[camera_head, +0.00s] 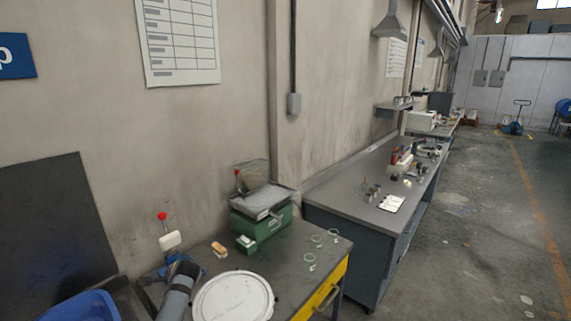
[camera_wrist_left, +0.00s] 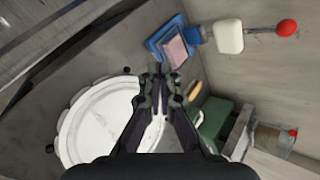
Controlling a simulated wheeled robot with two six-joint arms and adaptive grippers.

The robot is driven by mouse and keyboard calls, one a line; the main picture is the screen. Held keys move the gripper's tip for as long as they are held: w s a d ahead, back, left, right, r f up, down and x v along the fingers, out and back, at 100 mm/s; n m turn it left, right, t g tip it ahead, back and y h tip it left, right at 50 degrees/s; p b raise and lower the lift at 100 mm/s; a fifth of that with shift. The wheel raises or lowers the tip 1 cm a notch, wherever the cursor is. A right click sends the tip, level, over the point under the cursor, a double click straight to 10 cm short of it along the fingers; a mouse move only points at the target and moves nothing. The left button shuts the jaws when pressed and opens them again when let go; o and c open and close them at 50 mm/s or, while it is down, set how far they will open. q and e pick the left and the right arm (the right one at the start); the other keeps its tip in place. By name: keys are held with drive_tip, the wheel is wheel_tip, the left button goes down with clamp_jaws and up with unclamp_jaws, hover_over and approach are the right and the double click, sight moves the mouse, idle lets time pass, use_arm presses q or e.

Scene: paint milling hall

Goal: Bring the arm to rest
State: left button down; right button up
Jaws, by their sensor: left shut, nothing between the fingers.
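My left gripper (camera_wrist_left: 160,86) shows in the left wrist view with its two dark fingers close together and nothing held between them. It hangs over the bench, in front of the edge of a white round lid-like disc (camera_wrist_left: 85,130). In the head view a grey and dark part of my left arm (camera_head: 177,290) reaches in at the bottom, left of the same white disc (camera_head: 232,298). The fingertips cannot be made out there. My right gripper is in neither view.
A blue-based device with a red knob (camera_head: 163,216) stands by the wall. A green machine (camera_head: 262,222) is further back, with several clear rings (camera_head: 317,239) beside it. A blue bin (camera_head: 80,307) is at lower left. A longer grey bench (camera_head: 345,184) and open floor (camera_head: 455,270) lie right.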

use_arm(q)
drive_tip(key=s+d+f+n+g+h, duration=0.1)
drive_tip(key=s+d+f+n, duration=0.2)
drive_tip(key=s, duration=0.6)
drive_tip(key=s+d+f+n+h, duration=0.2)
drive_tip(key=s+f+n, duration=0.25)
drive_tip(key=s, duration=0.45)
drive_tip(key=s+d+r+n+g+h, duration=0.1)
drive_tip(key=s+d+n, duration=0.2)
drive_tip(key=s, duration=0.7)
drive_tip(key=s+d+r+n+g+h, duration=0.15)
drive_tip(key=s+d, duration=0.25)
drive_tip(key=s, duration=0.5)
drive_tip(key=s+a+f+b, duration=0.15)
drive_tip(key=f+b, duration=0.25)
drive_tip(key=f, duration=1.4)
drive_tip(key=s+a+f+b, duration=0.1)
drive_tip(key=s+f+b, duration=0.25)
drive_tip(key=f, duration=1.45)
drive_tip(key=s+a+f+n+g+b, duration=0.1)
drive_tip(key=s+f+b, duration=0.4)
drive_tip(key=s+f, duration=1.1)
wheel_tip(320, 180, down, 3)
drive_tip(key=shift+a+r+g+b, duration=0.1)
drive_tip(key=shift+a+g+b, duration=0.15)
drive_tip(key=shift+g, duration=0.2)
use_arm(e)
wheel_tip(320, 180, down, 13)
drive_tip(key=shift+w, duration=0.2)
